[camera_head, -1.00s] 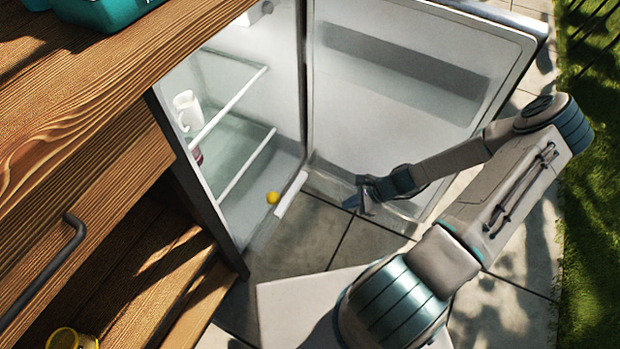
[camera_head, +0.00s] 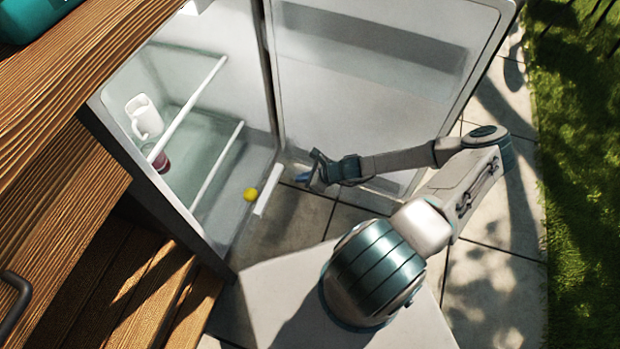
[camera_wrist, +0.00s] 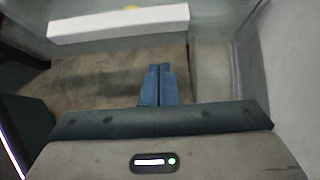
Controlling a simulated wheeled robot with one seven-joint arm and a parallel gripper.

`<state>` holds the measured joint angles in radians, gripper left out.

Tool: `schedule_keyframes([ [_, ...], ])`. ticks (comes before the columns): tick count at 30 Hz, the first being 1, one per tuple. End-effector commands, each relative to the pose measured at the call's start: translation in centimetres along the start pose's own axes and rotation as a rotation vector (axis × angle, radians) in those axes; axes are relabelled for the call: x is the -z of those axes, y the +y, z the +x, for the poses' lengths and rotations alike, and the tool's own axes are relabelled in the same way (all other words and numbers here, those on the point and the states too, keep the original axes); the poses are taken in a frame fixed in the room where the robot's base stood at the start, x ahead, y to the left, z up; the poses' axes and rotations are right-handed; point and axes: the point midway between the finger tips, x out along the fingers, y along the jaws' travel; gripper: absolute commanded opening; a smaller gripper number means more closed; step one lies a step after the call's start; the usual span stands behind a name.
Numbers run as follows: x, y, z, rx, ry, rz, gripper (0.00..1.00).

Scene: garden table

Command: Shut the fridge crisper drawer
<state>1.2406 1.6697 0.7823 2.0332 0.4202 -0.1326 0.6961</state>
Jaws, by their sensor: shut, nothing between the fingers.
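The fridge (camera_head: 190,110) stands open, with its door (camera_head: 385,75) swung out to the right. The crisper drawer's white front (camera_head: 268,190) shows low at the fridge opening, sticking out past the shelf edges. A yellow round thing (camera_head: 250,194) lies just behind that front. In the wrist view the white drawer front (camera_wrist: 118,23) spans the top, with a bit of yellow behind it. My gripper (camera_head: 302,179) is shut and empty, low between the door and the drawer front. Its blue fingertips (camera_wrist: 159,68) point at the front, with a gap of floor between.
A white mug or jug (camera_head: 143,116) and a dark red item (camera_head: 160,160) stand inside the fridge by the shelves. A wooden counter (camera_head: 75,80) is at the left. The fridge door is close behind and beside my forearm. Paving (camera_head: 505,240) is clear at the right.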

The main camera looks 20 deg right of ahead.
Motion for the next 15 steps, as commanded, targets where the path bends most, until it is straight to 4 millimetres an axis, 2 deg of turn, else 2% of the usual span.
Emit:
schedule_keyframes([
  [1,0.3,0.1,1.5,-0.003,-0.002,-0.001,0.0],
  [3,0.2,0.2,2.9,-0.005,-0.001,-0.002,0.0],
  [9,-2.0,0.2,4.7,-0.005,0.0,-0.006,0.0],
  [15,-2.8,0.2,5.2,-0.006,0.0,-0.006,0.0],
])
